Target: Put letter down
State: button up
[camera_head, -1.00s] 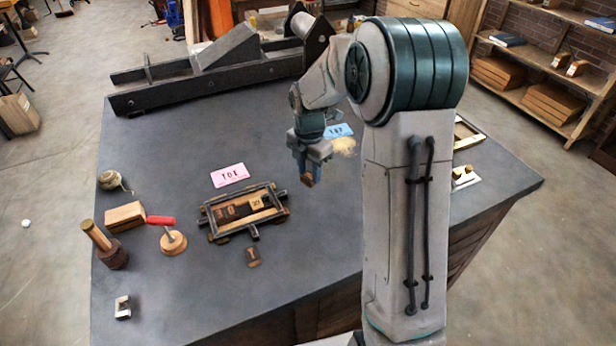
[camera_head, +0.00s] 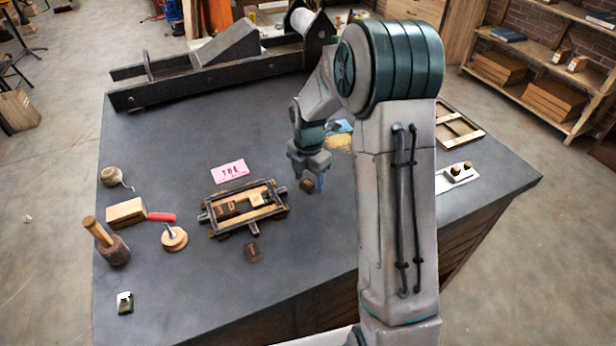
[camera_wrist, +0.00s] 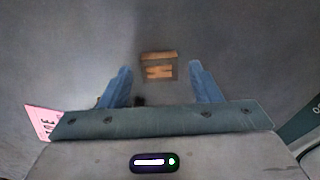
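A small wooden letter block (camera_head: 307,187) with a dark face appears to rest on the table right of the frame. In the wrist view the block (camera_wrist: 158,66) shows a raised mark like an H. My gripper (camera_head: 307,180) is over it, fingers spread; in the wrist view the fingertips (camera_wrist: 160,78) stand wide apart with clear gaps beside the block. The dark frame (camera_head: 203,218) holds several letter and spacer blocks. Another letter block (camera_head: 253,252) lies in front of the frame. A pink card (camera_head: 230,171) lies behind it.
A long press (camera_head: 220,65) spans the back. My arm hides part of the right side. The table's front is mostly clear.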

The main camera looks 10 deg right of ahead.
aim_at(308, 183)
jog(key=shift+r, duration=0.1)
notch_tip(308, 183, up, 11)
jog(key=s+r+m+t, duration=0.1)
jog(key=s+r+m, duration=0.4)
jog(key=s+m, duration=0.1)
jog(key=s+m+t, duration=0.2)
jog(key=s+m, duration=1.6)
jog(key=s, duration=0.1)
jog(key=shift+s+m+b, duration=0.15)
jog(key=shift+m+b, duration=0.25)
